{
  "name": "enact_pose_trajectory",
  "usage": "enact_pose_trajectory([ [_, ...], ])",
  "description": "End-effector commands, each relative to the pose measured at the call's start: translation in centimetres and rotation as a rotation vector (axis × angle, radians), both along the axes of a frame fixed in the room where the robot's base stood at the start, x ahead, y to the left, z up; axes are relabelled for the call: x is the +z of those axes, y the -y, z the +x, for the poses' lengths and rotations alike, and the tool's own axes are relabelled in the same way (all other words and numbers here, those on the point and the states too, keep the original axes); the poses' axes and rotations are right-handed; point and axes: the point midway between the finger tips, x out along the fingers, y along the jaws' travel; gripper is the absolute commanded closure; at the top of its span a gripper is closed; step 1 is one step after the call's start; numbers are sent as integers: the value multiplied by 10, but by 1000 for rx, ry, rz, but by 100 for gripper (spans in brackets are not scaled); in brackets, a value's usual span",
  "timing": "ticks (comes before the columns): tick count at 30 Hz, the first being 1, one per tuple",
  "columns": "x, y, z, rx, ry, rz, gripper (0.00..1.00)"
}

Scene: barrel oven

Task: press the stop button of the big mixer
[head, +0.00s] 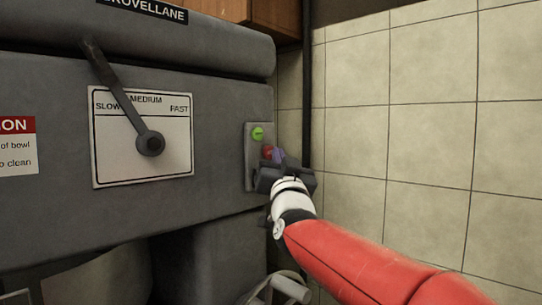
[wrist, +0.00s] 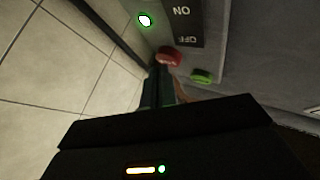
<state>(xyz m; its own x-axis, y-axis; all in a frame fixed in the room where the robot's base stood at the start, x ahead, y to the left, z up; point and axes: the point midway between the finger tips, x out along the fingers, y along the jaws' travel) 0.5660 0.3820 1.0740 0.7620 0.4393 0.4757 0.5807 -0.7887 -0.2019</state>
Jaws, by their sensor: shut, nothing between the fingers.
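The big mixer (head: 225,75) is a grey machine filling the left of the head view. Its button panel (head: 251,170) sits near its right edge, with a green button (head: 257,134) above a red stop button (head: 267,152). In the wrist view the red button (wrist: 168,56) and green button (wrist: 201,76) both show. My gripper (head: 277,157) is shut and empty, with its fingertips at the red button. In the wrist view the fingertips (wrist: 160,68) overlap the button's lower edge; I cannot tell whether they touch or press it.
A speed lever (head: 122,98) on a white scale plate (head: 165,165) sticks out to the left of the buttons. A tiled wall (head: 430,125) and a dark vertical pipe (head: 306,90) stand close on the right. An ON/OFF plate (wrist: 184,22) and a lit indicator (wrist: 145,20) show in the wrist view.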

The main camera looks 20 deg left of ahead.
Motion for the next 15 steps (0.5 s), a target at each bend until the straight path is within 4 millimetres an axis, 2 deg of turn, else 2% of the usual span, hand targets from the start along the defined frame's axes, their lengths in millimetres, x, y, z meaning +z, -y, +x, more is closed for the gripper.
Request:
enact_pose_trajectory([
  [5,-2,9,-4,-1,2,-1,100],
  [15,-1,10,-4,-2,1,0,100],
])
